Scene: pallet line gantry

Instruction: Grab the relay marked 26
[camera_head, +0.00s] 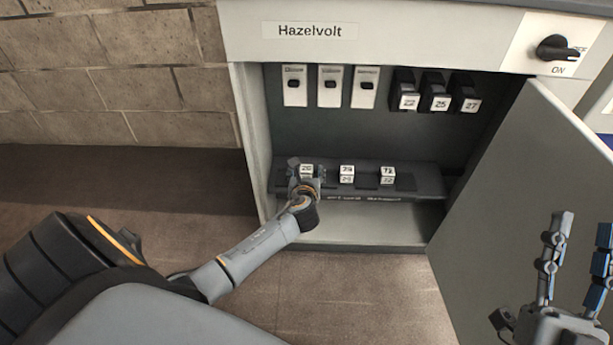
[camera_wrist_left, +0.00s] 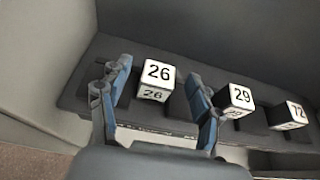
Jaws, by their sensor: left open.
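The relay marked 26 (camera_wrist_left: 156,76) is a small white block with black digits on a dark shelf in the cabinet. It also shows in the head view (camera_head: 306,170), partly behind my left gripper. My left gripper (camera_wrist_left: 160,98) is open, with one blue-padded finger on each side of the relay in the left wrist view. I cannot tell whether the fingers touch it. In the head view my left gripper (camera_head: 306,184) is at the left end of the shelf. My right gripper (camera_head: 577,262) is open and empty at the lower right, in front of the cabinet door.
Relays marked 29 (camera_wrist_left: 237,97) and 72 (camera_wrist_left: 291,114) stand to the right on the same shelf (camera_head: 425,180). Above are white breakers (camera_head: 331,86) and black relays marked 25 (camera_head: 440,103) and 27 (camera_head: 471,104). The cabinet door (camera_head: 530,190) stands open at right.

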